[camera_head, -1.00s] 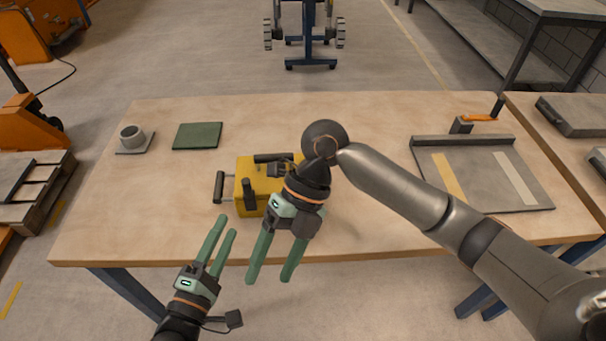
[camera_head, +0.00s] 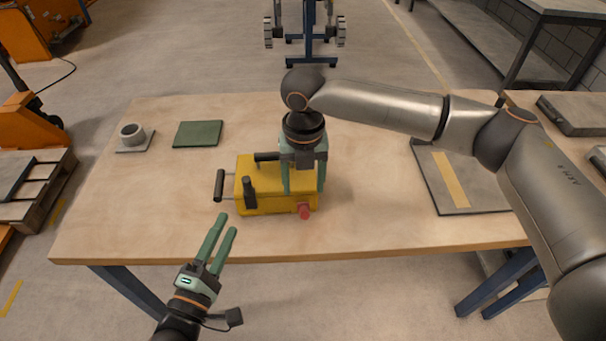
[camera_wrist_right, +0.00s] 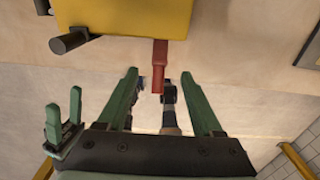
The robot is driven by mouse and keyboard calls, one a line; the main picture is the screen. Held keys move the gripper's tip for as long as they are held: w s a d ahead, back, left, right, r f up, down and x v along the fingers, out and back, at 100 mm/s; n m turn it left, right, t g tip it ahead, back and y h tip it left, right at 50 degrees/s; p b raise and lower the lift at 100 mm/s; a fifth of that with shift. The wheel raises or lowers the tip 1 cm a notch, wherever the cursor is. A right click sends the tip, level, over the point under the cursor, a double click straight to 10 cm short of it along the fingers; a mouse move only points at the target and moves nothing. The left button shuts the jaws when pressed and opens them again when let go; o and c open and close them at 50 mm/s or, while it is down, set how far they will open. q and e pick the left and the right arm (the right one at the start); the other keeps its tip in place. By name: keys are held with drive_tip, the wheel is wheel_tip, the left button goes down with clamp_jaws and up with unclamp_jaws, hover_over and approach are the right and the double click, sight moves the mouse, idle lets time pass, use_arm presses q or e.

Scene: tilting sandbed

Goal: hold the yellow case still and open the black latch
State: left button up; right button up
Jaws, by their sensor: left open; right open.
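The yellow case (camera_head: 275,190) stands on the wooden table and fills the upper left of the right wrist view (camera_wrist_right: 120,15). A black upright piece (camera_head: 249,192), which may be the latch, sits at its front left. A red handle (camera_head: 304,210) sticks out of its front right; the right wrist view shows it (camera_wrist_right: 158,65) between the fingers, apart from both. My right gripper (camera_head: 304,188) is open over the right part of the case, partly hiding it. My left gripper (camera_head: 228,224) is open and empty, in front and left of the case, near the table edge.
A grey cup (camera_head: 132,134) and a green mat (camera_head: 197,134) lie at the back left. A grey panel (camera_head: 470,185) with a yellow stripe lies to the right. My right arm spans the right side.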

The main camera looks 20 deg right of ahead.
sight(304, 205)
wheel_tip(304, 205, down, 10)
drive_tip(key=shift+f, duration=0.1)
drive_tip(key=shift+c, duration=0.4)
clamp_jaws()
idle(0.4)
idle(0.8)
